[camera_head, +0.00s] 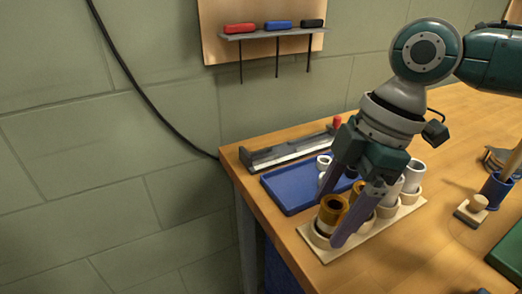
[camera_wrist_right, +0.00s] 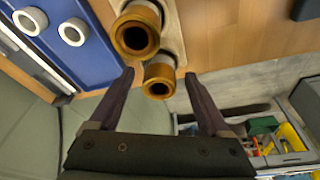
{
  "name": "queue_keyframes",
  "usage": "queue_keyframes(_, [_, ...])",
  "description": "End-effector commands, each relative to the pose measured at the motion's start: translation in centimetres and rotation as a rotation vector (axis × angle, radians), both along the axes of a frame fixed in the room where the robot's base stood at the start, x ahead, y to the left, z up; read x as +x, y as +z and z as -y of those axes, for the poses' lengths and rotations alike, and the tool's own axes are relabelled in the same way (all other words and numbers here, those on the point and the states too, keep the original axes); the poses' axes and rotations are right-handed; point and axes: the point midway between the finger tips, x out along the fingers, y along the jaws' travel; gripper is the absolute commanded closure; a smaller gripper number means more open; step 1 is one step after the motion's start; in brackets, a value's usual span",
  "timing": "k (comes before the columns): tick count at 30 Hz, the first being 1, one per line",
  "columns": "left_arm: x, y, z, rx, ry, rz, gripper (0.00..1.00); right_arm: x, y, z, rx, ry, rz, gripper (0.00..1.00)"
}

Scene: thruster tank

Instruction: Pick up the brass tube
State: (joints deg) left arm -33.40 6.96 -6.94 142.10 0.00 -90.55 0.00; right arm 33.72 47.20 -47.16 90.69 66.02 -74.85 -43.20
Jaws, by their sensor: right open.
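My right gripper (camera_head: 331,220) is open and points down over the front-left corner of a pale wooden rack (camera_head: 365,239). A brass tube (camera_head: 332,206) stands upright in the rack's corner socket, near the gripper's fingers. In the right wrist view the gripper (camera_wrist_right: 159,75) has one fingertip on either side of this brass tube (camera_wrist_right: 158,69), with gaps visible. A second brass tube (camera_wrist_right: 135,36) stands just beyond it in the wrist view. In the head view the fingers partly hide the second tube. My left gripper is not in view.
White tubes (camera_head: 412,175) stand farther along the rack. A blue tray (camera_head: 288,199) with white rings (camera_wrist_right: 72,32) lies left of it. A grey rail (camera_head: 285,153) lies behind. A blue cup (camera_head: 496,189) stands at right. The table's left edge is close.

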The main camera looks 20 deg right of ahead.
Motion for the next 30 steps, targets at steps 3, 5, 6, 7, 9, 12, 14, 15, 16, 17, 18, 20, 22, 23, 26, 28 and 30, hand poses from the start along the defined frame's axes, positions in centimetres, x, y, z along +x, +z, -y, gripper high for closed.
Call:
queue_keyframes(3, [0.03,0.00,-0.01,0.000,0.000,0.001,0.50,0.00,-0.16,0.00,-0.001,0.000,0.000,0.19])
queue_keyframes(5, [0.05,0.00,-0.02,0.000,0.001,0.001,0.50,0.00,-0.15,0.00,-0.001,0.000,0.000,0.19])
queue_keyframes(6, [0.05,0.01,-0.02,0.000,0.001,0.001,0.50,0.00,-0.14,0.00,-0.001,0.000,0.000,0.19])
queue_keyframes(7, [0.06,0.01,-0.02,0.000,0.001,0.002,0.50,0.00,-0.12,0.00,-0.001,0.000,0.000,0.21])
queue_keyframes(9, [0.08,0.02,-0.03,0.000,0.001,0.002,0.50,0.00,-0.11,0.00,-0.001,0.000,0.000,0.29])
queue_keyframes(12, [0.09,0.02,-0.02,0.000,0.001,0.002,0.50,0.01,-0.10,0.01,-0.001,0.000,0.000,0.41])
queue_keyframes(14, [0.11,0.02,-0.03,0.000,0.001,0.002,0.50,0.01,-0.10,0.01,-0.001,0.000,0.000,0.47])
queue_keyframes(15, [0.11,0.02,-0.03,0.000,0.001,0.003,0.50,0.01,-0.09,0.01,-0.001,0.000,0.000,0.52])
queue_keyframes(16, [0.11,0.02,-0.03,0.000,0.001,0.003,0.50,0.01,-0.09,0.01,-0.001,0.000,0.000,0.55])
queue_keyframes(17, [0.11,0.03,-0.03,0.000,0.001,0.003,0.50,0.01,-0.09,0.01,-0.001,0.000,0.000,0.59])
queue_keyframes(18, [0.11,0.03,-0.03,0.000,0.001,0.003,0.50,0.01,-0.09,0.01,-0.001,0.000,0.000,0.63])
queue_keyframes(20, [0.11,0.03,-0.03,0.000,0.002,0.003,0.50,0.01,-0.09,0.01,-0.001,0.000,0.000,0.70])
queue_keyframes(22, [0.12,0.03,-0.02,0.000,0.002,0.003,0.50,0.01,-0.08,0.00,-0.001,0.000,0.000,0.78])
queue_keyframes(23, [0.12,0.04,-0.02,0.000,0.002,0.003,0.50,0.01,-0.08,0.00,-0.001,0.000,0.000,0.81])
queue_keyframes(26, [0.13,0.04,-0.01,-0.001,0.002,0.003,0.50,0.01,-0.08,0.00,-0.001,0.000,0.000,0.92])
queue_keyframes(28, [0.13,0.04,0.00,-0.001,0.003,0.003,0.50,0.01,-0.08,0.00,-0.001,0.000,0.000,1.00])
queue_keyframes(30, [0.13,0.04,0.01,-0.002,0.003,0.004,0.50,0.02,-0.08,0.00,-0.001,0.000,0.000,1.00])
